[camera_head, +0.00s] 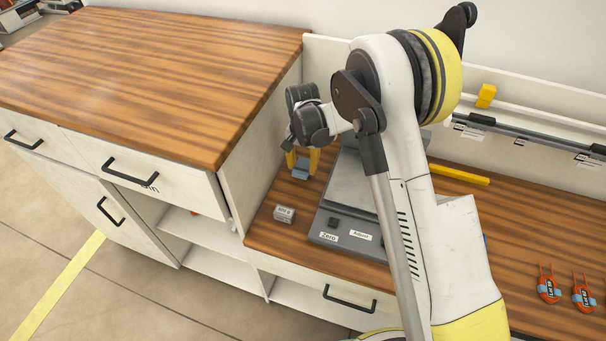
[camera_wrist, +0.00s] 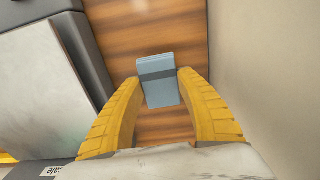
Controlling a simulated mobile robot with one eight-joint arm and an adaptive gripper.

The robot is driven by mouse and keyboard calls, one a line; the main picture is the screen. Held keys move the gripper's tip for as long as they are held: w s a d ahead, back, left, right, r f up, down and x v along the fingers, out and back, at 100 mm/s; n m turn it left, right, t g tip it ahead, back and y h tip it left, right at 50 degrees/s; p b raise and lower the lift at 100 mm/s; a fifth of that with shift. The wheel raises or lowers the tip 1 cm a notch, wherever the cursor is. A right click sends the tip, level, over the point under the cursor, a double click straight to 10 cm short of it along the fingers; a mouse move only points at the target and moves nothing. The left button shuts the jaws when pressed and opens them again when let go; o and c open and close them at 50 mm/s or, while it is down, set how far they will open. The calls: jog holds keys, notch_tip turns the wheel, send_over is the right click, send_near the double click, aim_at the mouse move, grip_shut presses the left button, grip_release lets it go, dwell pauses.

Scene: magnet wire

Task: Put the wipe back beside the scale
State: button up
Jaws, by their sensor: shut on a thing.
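The wipe is a small folded light-blue pad (camera_wrist: 158,82) with a darker band. It sits between the yellow fingertips of my gripper (camera_wrist: 157,88), which is shut on it. In the head view the wipe (camera_head: 300,173) shows low between the fingers of my gripper (camera_head: 302,162), over the wooden bench strip left of the scale. I cannot tell whether it touches the wood. The grey scale (camera_head: 330,222), with "Zero" and "Adjust" labels, is partly hidden by my arm. In the wrist view the scale (camera_wrist: 40,95) lies to the left, apart from the wipe.
A small labelled block (camera_head: 284,214) stands at the scale's front left. The taller cabinet's side wall (camera_wrist: 262,70) rises close on the wipe's right. Orange tagged items (camera_head: 549,290) lie at the far right. The bench strip (camera_head: 262,238) near the front is bare.

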aim_at(303, 173)
jog(key=shift+f+b, duration=0.55)
jog(key=shift+f, duration=1.05)
jog(key=shift+f, duration=0.1)
jog(key=shift+f, duration=0.15)
jog(key=o, duration=1.1)
jog(key=shift+c, duration=0.2)
